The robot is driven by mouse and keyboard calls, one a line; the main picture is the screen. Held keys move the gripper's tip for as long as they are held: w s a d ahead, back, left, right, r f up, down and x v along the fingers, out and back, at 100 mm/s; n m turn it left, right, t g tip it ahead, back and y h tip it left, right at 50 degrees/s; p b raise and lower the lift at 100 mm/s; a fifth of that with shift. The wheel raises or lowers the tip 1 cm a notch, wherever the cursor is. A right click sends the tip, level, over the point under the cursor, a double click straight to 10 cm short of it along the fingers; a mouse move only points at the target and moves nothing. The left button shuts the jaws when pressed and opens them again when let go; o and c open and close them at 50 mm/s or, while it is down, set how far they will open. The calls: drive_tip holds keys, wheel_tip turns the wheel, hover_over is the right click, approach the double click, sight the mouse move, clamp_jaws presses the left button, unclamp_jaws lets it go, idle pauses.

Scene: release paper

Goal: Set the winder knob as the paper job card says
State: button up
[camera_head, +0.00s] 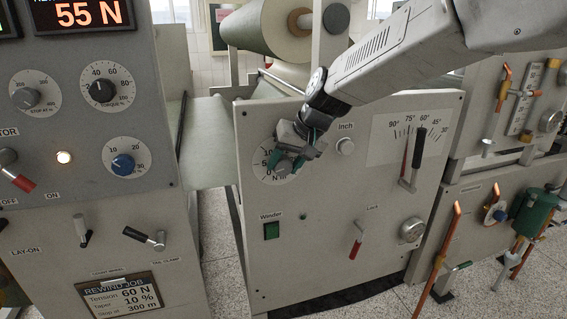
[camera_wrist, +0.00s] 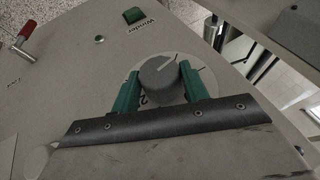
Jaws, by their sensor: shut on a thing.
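My gripper (camera_head: 287,158) is at the dial on the middle panel. In the wrist view my gripper (camera_wrist: 160,72) has its green fingers on both sides of a round grey knob (camera_wrist: 157,78), shut on it. A pale line on the knob's face points to the upper right in that view. The knob's white dial (camera_head: 258,165) shows 0, 5 and 10 at its left; my gripper hides the rest. The job card (camera_head: 122,296), at the lower left, reads "REWIND JOB", Tension 60 N, Taper 10 % and 300 m. A display (camera_head: 90,15) reads 55 N.
The left panel has a black knob (camera_head: 102,90), a blue knob (camera_head: 122,164) and a lit lamp (camera_head: 64,157). Near my gripper are the Inch button (camera_head: 345,146), a green Winder switch (camera_head: 271,231) and a red-handled Lock lever (camera_head: 357,240). Copper pipes (camera_head: 437,262) stand at the right.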

drive_tip(key=y, duration=0.3)
drive_tip(key=m+g+y, duration=0.1)
drive_tip(key=y, duration=0.1)
drive_tip(key=shift+w+d+f, duration=0.1)
drive_tip(key=shift+d+f, duration=0.15)
drive_tip(key=shift+d, duration=0.1)
drive_tip(key=y, duration=0.1)
drive_tip(key=m+y, duration=0.1)
drive_tip(key=y, duration=0.3)
drive_tip(key=shift+d+f+m+g, duration=0.15)
drive_tip(key=shift+f+m+g, duration=0.15)
drive_tip(key=shift+f+m, duration=0.1)
drive_tip(key=y, duration=0.1)
drive_tip(key=m+y, duration=0.1)
drive_tip(key=y, duration=0.1)
drive_tip(key=m+y, duration=0.1)
drive_tip(key=y, duration=0.1)
drive_tip(key=shift+f, duration=0.3)
drive_tip(key=m+t+y, duration=0.1)
drive_tip(key=y, duration=0.1)
drive_tip(key=m+t+y, duration=0.2)
drive_tip(key=shift+a+f, duration=0.2)
drive_tip(key=shift+y, duration=0.3)
drive_tip(key=o, duration=1)
